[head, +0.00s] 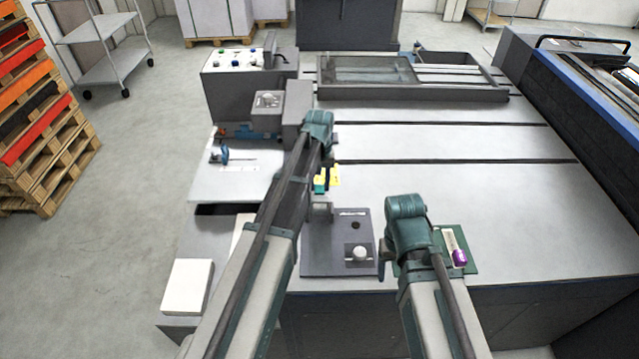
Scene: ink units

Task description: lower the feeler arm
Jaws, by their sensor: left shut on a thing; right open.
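My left gripper (324,186) is at the middle of the machine's near side, largely hidden by its own arm. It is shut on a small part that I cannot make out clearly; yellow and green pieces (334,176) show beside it. I cannot tell for sure whether this part is the feeler arm. My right gripper (386,256) is open, at the right edge of a dark grey panel (318,262) with a white knob (360,253). It is apart from the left gripper.
A green tray (473,262) with a purple-ended tool (459,257) lies right of my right arm. A small blue clamp-like part (221,153) sits on the left ledge. A white block (187,287) is at front left. The slotted bed (450,180) is mostly clear.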

